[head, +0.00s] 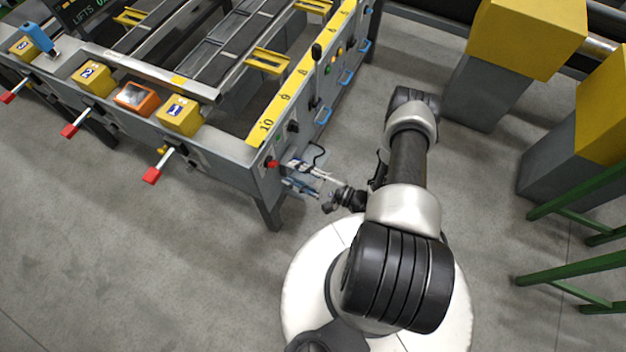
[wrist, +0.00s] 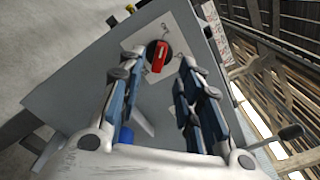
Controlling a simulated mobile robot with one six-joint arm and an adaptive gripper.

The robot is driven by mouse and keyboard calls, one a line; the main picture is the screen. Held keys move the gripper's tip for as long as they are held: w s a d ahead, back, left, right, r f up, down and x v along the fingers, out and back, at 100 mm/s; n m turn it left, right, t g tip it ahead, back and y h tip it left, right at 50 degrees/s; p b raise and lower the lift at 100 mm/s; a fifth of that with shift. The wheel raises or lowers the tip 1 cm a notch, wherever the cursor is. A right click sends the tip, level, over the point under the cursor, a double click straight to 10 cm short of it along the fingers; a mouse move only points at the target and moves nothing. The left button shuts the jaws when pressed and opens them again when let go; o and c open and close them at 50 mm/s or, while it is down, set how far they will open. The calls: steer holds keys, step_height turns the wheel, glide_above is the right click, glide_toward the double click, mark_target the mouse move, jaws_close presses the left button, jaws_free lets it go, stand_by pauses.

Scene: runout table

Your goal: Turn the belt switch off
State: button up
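A red switch handle (wrist: 160,57) sits on a round black base on a pale plate, on the grey panel of the runout table. In the wrist view it stands between and beyond my fingertips, with no visible contact. My gripper (wrist: 158,68) is open and empty, one finger to each side of the handle. In the head view my gripper (head: 302,177) is close to the table's near end corner. A red knob (head: 272,164) shows there just left of it; I cannot tell whether it is the same handle. The plate's lettering is unreadable.
The runout table (head: 225,150) has a black-knobbed lever (head: 317,52) and blue handles (head: 323,115) along its right side. Red-ended levers (head: 152,175) stick out along its front. Yellow-topped grey blocks (head: 525,38) and green rails (head: 570,265) stand right. The floor at lower left is clear.

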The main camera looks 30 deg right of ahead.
steer(key=v, duration=0.7)
steer(key=shift+w, duration=0.1)
stand_by(0.4)
steer(key=a+r+n+g+y, duration=0.1)
steer(key=a+r+n+g, duration=0.2)
steer(key=r+n+g, duration=0.65)
steer(key=a+r+n+g+y, duration=0.1)
steer(key=a+r+n+g, duration=0.3)
steer(key=r, duration=1)
steer(key=s+r+n+t+h, duration=0.1)
steer(key=s+r+n+h, duration=0.2)
steer(key=r, duration=0.6)
steer(key=s+r+n+t+h, duration=0.2)
steer(key=s+r+n+h, duration=0.1)
steer(key=s+r+h, duration=0.5)
steer(key=shift+r+h, duration=0.8)
steer(key=shift+r, duration=0.5)
steer(key=shift+a+t, duration=0.1)
steer(key=shift+t, duration=0.15)
